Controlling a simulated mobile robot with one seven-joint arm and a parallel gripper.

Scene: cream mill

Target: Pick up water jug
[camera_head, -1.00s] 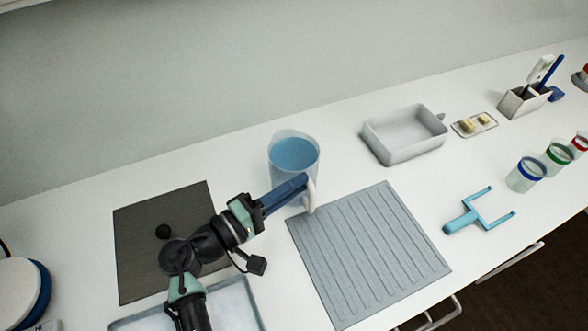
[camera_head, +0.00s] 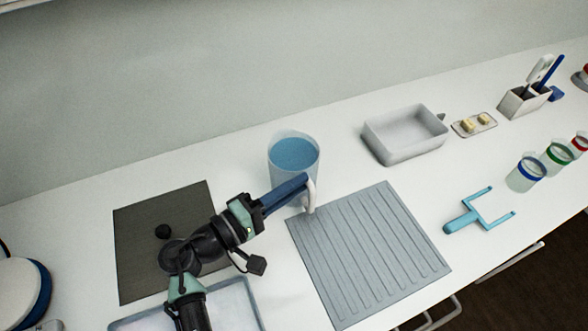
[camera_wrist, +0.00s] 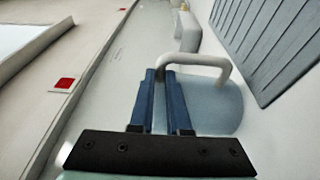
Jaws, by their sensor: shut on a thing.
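The water jug (camera_head: 293,150) is a clear, tall container with blue water in it and a pale handle (camera_head: 311,196). It stands upright on the white counter, just behind the ribbed grey mat. My gripper (camera_head: 304,181) reaches it from the front left, and its blue fingers are shut on the handle. In the wrist view the two blue fingers (camera_wrist: 168,84) lie either side of the white handle (camera_wrist: 205,62). The jug's bluish body (camera_wrist: 218,105) shows behind and to the right of them. The fingers hide part of the handle.
The ribbed grey mat (camera_head: 368,255) lies right of my arm, a dark mat (camera_head: 135,245) left. A grey tub (camera_head: 405,135) stands right of the jug. A blue forked tool (camera_head: 480,211) and lidded jars (camera_head: 526,173) are farther right.

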